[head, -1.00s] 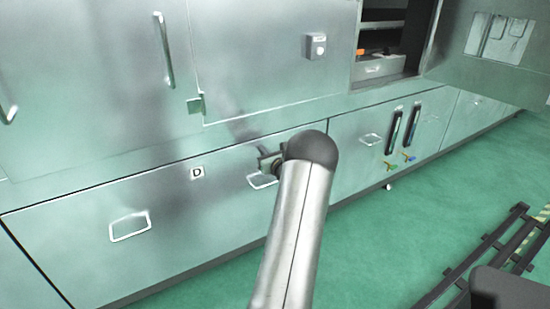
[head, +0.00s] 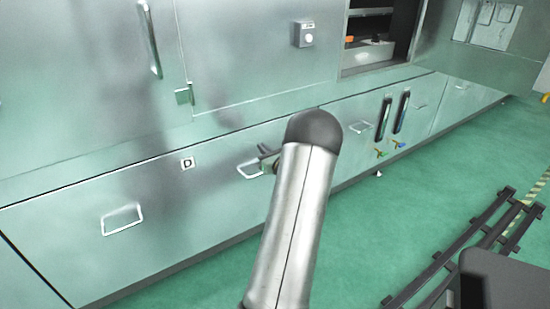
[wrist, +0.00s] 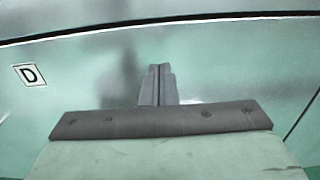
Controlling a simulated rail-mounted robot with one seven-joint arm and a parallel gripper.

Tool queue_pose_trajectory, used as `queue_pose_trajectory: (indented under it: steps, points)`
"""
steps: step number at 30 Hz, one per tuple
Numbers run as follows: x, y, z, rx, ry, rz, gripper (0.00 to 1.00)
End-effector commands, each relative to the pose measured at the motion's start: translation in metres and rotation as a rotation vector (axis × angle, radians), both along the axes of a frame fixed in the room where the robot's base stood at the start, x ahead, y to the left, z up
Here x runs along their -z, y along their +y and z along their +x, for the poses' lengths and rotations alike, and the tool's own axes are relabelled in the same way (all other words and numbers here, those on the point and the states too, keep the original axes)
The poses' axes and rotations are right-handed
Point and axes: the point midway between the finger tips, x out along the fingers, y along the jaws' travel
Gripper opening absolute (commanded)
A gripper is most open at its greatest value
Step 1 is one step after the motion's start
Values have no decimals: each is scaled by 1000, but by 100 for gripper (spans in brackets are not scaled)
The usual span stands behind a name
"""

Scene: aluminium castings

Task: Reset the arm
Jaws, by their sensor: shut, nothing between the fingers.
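My arm (head: 290,225) reaches from the bottom of the head view toward the metal cabinet front, and its dark rounded joint hides most of what is behind it. My gripper (head: 268,155) shows only in small part, left of that joint, near a drawer handle (head: 250,170). In the wrist view my gripper (wrist: 158,84) has its two fingers together with nothing between them. It points at the cabinet front (wrist: 220,75). I cannot tell from these views whether the fingertips touch the panel.
A label D (head: 188,163) is on the drawer front, also in the wrist view (wrist: 30,75). Another wire handle (head: 122,219) is lower left. An open compartment (head: 375,45) is at the upper right. Green floor (head: 400,220) is clear until the dark rail (head: 470,240).

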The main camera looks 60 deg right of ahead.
Motion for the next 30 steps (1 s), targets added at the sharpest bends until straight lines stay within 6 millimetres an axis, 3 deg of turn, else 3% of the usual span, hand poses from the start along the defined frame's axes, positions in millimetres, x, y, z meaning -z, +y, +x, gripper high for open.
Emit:
queue_pose_trajectory:
  steps: [3,9,21,26,29,30]
  points:
    - [-1,14,-25,2,2,2,0]
    - [0,29,-53,1,3,2,0]
    - [1,36,-63,0,2,0,0]
    - [-14,55,-40,-78,31,-22,0]
    - [-37,94,-2,-218,83,-68,0]
    - [-48,115,15,-290,110,-93,0]
